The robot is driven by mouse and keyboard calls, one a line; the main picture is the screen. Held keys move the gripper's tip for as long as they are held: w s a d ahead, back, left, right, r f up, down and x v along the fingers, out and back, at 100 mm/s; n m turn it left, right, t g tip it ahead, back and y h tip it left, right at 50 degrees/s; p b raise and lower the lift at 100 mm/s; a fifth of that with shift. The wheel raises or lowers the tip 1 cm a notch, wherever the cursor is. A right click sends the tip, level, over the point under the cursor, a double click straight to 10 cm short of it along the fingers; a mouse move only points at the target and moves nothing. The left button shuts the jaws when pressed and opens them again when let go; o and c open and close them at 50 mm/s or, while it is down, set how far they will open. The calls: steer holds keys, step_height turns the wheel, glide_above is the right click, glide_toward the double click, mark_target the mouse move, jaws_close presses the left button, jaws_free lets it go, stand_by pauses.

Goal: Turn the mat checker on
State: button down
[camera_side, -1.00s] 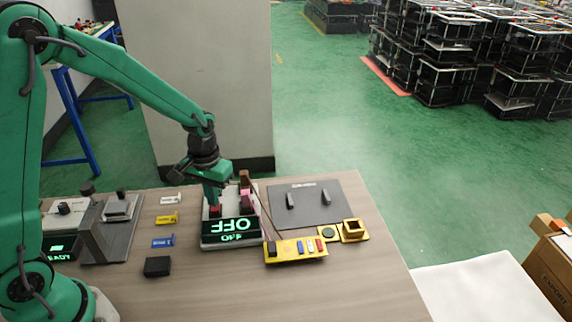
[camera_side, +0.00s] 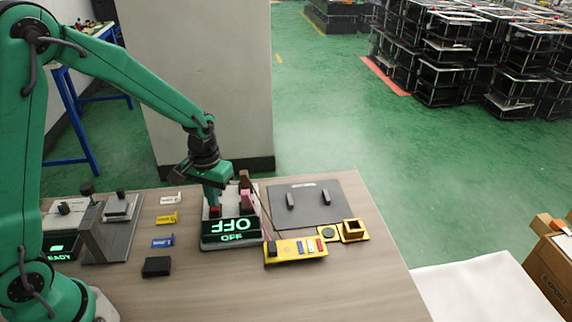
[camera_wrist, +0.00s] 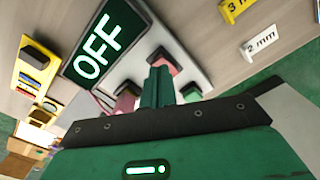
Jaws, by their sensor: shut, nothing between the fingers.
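The mat checker is a white-topped box with a black display (camera_side: 230,231) reading OFF in green; the display also shows in the wrist view (camera_wrist: 97,45). A red handle (camera_side: 215,210) stands on its left part and a pink handle (camera_side: 247,199) on its right part. My gripper (camera_side: 213,201) is shut and empty, pointing down at the red handle. In the wrist view the closed fingers (camera_wrist: 158,85) are close beside the red handle (camera_wrist: 164,60), with the pink handle (camera_wrist: 124,103) to their left. I cannot tell whether they touch the red handle.
A yellow block with coloured parts (camera_side: 296,250) lies to the right, beside a yellow square holder (camera_side: 353,230). A dark plate (camera_side: 325,205) lies behind. Small labels (camera_side: 164,218) and a black block (camera_side: 157,266) lie left. The front right table is clear.

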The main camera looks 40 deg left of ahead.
mark_target(214, 210)
steer(key=shift+f, duration=0.8)
stand_by(0.8)
steer(key=shift+r, duration=3.55)
steer(key=s+r+m+t, duration=0.3)
steer(key=s+r+t, duration=0.2)
steer(key=s+r, duration=0.9)
steer(key=s, duration=0.2)
steer(key=shift+s+d+t, duration=0.15)
steer(key=shift+s+t, duration=0.15)
steer(key=shift+s, duration=0.1)
